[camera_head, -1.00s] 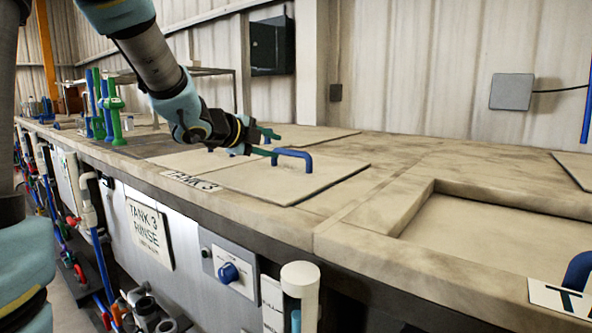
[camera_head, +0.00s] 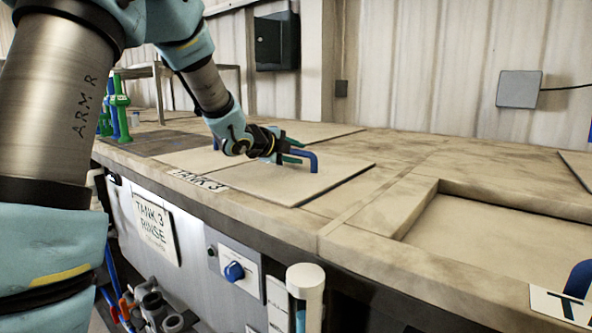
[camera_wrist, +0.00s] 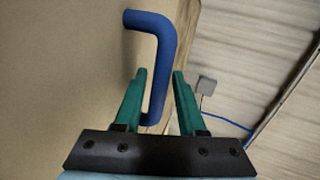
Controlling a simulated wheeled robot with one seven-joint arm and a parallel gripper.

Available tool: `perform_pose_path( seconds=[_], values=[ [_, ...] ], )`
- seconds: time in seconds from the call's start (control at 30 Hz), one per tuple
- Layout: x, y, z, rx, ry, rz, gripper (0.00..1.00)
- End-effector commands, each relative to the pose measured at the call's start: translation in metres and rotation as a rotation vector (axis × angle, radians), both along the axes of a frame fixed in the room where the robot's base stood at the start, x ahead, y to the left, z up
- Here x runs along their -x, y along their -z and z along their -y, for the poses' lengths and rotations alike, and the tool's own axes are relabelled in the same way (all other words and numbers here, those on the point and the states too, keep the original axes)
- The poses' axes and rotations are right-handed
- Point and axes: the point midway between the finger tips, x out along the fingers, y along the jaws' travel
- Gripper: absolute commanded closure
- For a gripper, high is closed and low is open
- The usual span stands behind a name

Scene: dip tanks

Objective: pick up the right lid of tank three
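The right lid of tank three (camera_head: 290,186) is a flat beige panel lying on the bench top behind the TANK 3 label (camera_head: 198,181). Its blue bar handle (camera_head: 307,157) stands up from it, and the handle also shows in the wrist view (camera_wrist: 162,60). My gripper (camera_head: 290,152) is low over the lid at the handle. In the wrist view its green fingers (camera_wrist: 158,85) are apart, with part of the handle showing between them. I see small gaps beside the bar and no clear grip.
Another lid (camera_head: 185,159) lies to the left, its handle mostly hidden by my arm. Green upright valves (camera_head: 120,105) stand at the far left. A recessed panel (camera_head: 490,235) is at the right. A grey wall box (camera_head: 519,88) hangs behind. The bench right of the lid is clear.

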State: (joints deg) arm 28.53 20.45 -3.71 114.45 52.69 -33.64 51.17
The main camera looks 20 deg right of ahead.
Motion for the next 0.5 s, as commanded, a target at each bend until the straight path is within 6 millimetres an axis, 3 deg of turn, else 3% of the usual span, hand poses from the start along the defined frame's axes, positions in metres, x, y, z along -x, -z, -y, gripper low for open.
perform_pose_path(
  seconds=[0.07,0.4,0.5],
  values=[
    [0.0002,0.0001,-0.0001,0.000,0.000,0.000,0.62],
    [0.0002,0.0001,-0.0003,0.000,0.000,0.000,1.00],
    [0.0002,0.0001,-0.0004,0.000,0.000,0.000,1.00]
  ],
)
